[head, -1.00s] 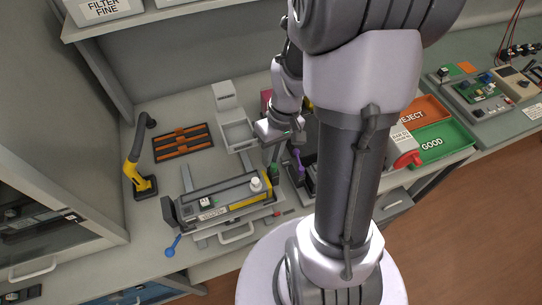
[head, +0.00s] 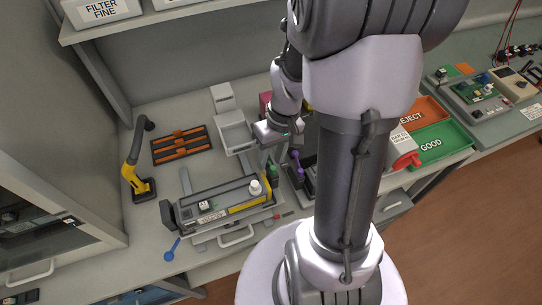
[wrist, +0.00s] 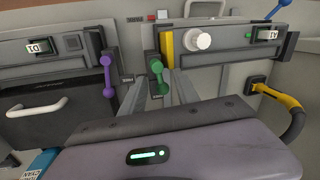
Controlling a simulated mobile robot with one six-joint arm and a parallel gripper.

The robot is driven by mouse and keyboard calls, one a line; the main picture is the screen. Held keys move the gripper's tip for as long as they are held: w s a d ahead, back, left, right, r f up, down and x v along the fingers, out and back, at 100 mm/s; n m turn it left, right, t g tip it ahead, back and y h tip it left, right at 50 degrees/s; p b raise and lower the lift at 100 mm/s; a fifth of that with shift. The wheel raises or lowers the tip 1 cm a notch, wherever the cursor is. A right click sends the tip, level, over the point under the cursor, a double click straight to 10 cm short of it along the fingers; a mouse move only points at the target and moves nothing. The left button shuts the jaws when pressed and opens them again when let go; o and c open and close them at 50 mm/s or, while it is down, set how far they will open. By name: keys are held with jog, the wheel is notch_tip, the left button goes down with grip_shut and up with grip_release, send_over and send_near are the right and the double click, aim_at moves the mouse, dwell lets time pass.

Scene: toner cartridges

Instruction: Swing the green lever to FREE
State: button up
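The green lever (wrist: 156,72) stands upright in the wrist view, beside the yellow end of the grey unit. In the head view the green lever (head: 273,174) shows small, just right of that unit (head: 222,198). My gripper (head: 270,160) points down just above the lever. In the wrist view its two grey fingers (wrist: 165,82) appear spread, with the green lever between or just beyond them. I cannot tell whether they touch it.
A purple lever (wrist: 106,74) stands close beside the green one, on a dark unit. A white knob (wrist: 198,40) is on the grey unit, and a blue lever (head: 171,250) is at its far end. A yellow-handled tool (head: 136,178) stands left; an orange-slotted rack (head: 182,143) lies behind.

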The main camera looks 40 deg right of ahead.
jog(key=d+r+p, duration=0.3)
jog(key=r+p, duration=0.3)
jog(key=r, duration=1.1)
jog(key=shift+s+d, duration=0.2)
